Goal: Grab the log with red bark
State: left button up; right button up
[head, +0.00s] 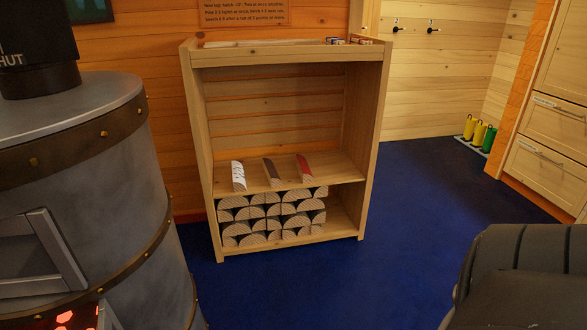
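The log with red bark (304,164) lies on the middle shelf (341,173) of a wooden rack, the rightmost of three split logs set apart there. A log with brown bark (272,172) lies to its left. A log with white, dark-flecked bark (238,175) lies farthest left. The three logs point outward toward the front of the shelf, and nothing covers the red one. Neither of my grippers shows in the head view.
Stacked split logs (268,222) fill much of the rack's lower shelf. A grey metal stove (110,200) stands close on the left. A dark ribbed object (525,270) fills the lower right corner. Blue floor (410,240) lies open before the rack and to its right.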

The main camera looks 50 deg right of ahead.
aim_at(306, 177)
jog(key=l+u, duration=0.4)
jog(key=l, duration=0.65)
jog(key=l+u, duration=0.4)
jog(key=l, duration=0.7)
jog(key=l+u, duration=0.35)
jog(key=l, duration=0.15)
jog(key=k+l+u, duration=0.1)
jog(key=l+u, duration=0.2)
jog(key=l, duration=0.2)
jog(key=l+z, duration=0.2)
jog(key=z, duration=0.15)
jog(key=i+l+z, duration=0.15)
jog(key=z, duration=0.25)
jog(key=i+l+z, duration=0.1)
jog(key=l+z, duration=0.25)
jog(key=i+l+z, duration=0.1)
jog(key=z, duration=1.75)
jog(key=i+j, duration=0.45)
jog(key=j, duration=0.1)
